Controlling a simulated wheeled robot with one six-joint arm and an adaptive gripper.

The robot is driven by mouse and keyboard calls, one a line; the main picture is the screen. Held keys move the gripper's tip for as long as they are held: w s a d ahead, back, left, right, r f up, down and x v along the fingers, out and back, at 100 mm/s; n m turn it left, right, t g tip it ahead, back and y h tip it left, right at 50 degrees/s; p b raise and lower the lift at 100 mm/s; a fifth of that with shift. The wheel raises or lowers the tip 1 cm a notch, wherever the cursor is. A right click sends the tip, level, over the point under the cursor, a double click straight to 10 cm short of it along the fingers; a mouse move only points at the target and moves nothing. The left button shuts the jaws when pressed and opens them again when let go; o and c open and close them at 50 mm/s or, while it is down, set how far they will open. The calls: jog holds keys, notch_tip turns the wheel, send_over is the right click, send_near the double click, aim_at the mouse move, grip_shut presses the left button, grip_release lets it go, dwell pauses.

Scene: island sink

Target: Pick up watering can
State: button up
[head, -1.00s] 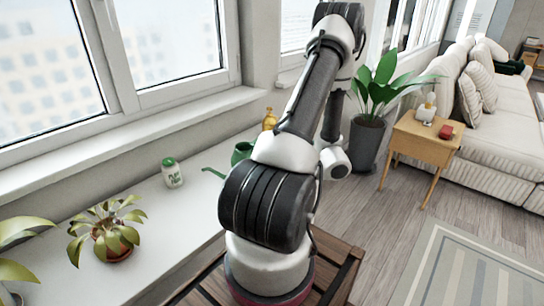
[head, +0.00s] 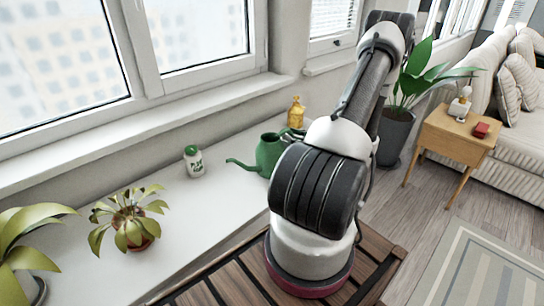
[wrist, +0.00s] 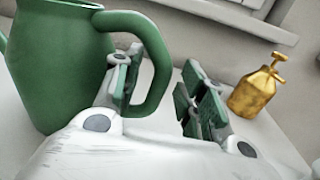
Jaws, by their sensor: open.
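The green watering can (head: 269,153) stands on the white counter in the head view, its spout pointing left and its right side partly hidden by my arm. In the wrist view the watering can (wrist: 60,70) fills the left side, with its looped handle toward me. My gripper (wrist: 160,92) is open around the handle. The left finger shows inside the handle loop and the right finger is outside it, with a visible gap to the handle. In the head view my gripper is hidden behind my arm.
A gold spray bottle (head: 296,113) stands behind the can; it also shows in the wrist view (wrist: 255,90).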

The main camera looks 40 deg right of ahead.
jog(key=shift+w+a, duration=0.15)
jog(key=shift+w, duration=0.25)
grip_shut()
jog(key=shift+r, duration=0.1)
